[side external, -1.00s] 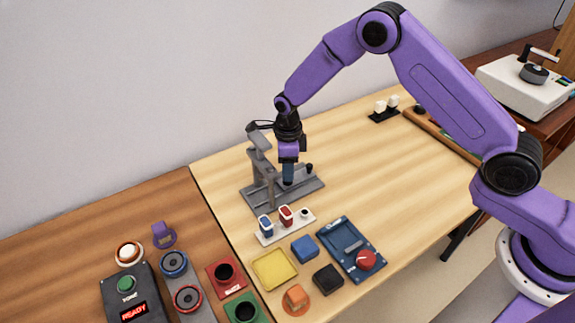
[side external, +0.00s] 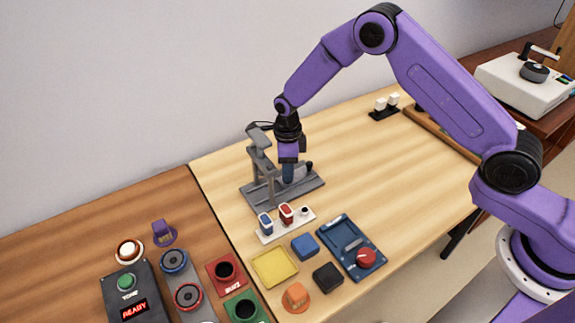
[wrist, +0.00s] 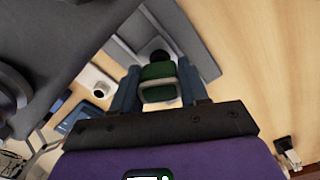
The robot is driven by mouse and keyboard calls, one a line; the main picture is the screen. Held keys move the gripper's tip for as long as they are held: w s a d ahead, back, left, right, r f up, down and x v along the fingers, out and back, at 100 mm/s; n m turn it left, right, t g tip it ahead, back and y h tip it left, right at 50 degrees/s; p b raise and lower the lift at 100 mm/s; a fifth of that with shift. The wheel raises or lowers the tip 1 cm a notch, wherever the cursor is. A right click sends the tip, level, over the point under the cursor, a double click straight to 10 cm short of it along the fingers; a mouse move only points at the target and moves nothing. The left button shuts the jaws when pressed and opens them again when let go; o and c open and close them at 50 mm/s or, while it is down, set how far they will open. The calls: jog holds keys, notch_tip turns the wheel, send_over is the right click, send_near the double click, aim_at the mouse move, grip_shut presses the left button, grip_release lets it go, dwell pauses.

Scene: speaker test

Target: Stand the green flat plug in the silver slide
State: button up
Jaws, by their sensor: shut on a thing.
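My gripper (side external: 288,171) points down over the grey press-like fixture (side external: 256,196) and is shut. In the wrist view, its blue fingers (wrist: 158,91) grip the green flat plug (wrist: 158,72) from both sides. The plug shows a dark green body with a pale band on the near side. The silver slide (wrist: 123,57) shows as lighter grey metal around and below the plug, with a black knob (wrist: 160,56) just beyond it. In the side view, the fingers hide the plug. I cannot tell whether the plug's lower end touches the slide.
The fixture's upright arm (side external: 262,160) stands close left of my gripper. In front are a white strip (side external: 287,228) with blue and red plugs, a yellow tray (side external: 274,268), blue and black blocks, and a blue panel (side external: 350,247) with a red knob. The table's right side is mostly clear.

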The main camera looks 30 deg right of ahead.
jog(key=shift+f, duration=0.5)
dwell(0.9)
jog(key=o, duration=1.1)
jog(key=shift+r, duration=3.75)
